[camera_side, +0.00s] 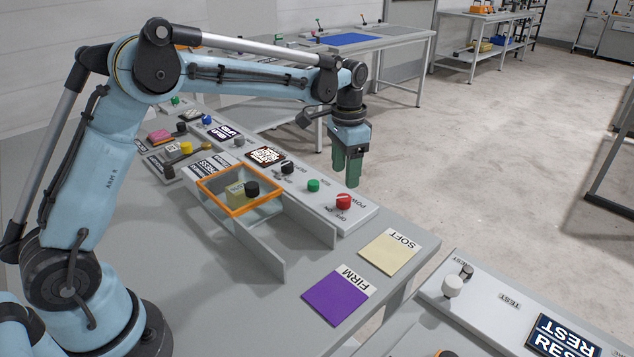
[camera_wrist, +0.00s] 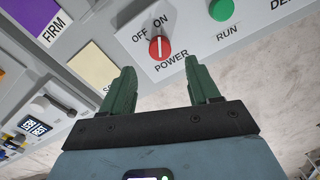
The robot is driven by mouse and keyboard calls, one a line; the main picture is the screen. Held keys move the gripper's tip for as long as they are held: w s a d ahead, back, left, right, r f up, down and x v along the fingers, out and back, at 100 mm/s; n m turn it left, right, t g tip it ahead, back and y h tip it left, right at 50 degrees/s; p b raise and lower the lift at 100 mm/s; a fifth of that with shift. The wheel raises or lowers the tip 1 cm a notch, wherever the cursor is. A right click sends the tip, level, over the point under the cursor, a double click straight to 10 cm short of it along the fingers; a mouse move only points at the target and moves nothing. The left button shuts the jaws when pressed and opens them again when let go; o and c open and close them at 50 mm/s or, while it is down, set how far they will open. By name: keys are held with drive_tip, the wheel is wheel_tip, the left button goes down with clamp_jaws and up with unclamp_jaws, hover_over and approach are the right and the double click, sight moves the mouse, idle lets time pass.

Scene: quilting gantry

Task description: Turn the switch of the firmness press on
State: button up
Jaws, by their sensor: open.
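The firmness press has an orange-framed clear box (camera_side: 241,188) with a yellowish block and a black round part inside. Its red POWER switch (camera_side: 343,202) is at the near end of the grey control panel. In the wrist view the red switch (camera_wrist: 160,48) has a white line that runs nearly upright, with OFF and ON printed above; I cannot tell for sure which label it marks. My gripper (camera_side: 347,183) hangs above and behind the switch, apart from it. In the wrist view its green fingers (camera_wrist: 160,75) are open and empty, pointing towards the switch.
A green RUN button (camera_side: 313,185) and a black dial (camera_side: 287,167) sit beside the switch on the panel. The SOFT card (camera_side: 394,253) and purple FIRM card (camera_side: 336,298) lie flat nearby. A TEST panel with a white knob (camera_side: 453,286) stands front right.

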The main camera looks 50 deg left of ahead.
sight(342, 198)
drive_tip(key=shift+r, duration=2.8)
drive_tip(key=s+r+n+t, duration=0.2)
drive_tip(key=s+r+t, duration=0.2)
drive_tip(key=s, duration=0.7)
drive_tip(key=s+f+n+t, duration=0.2)
drive_tip(key=s+f, duration=0.3)
drive_tip(key=s, duration=0.5)
drive_tip(key=shift+d+f+t, duration=0.25)
drive_tip(key=shift+f+t, duration=0.1)
drive_tip(key=shift+t, duration=0.25)
drive_tip(key=shift+c, duration=0.4)
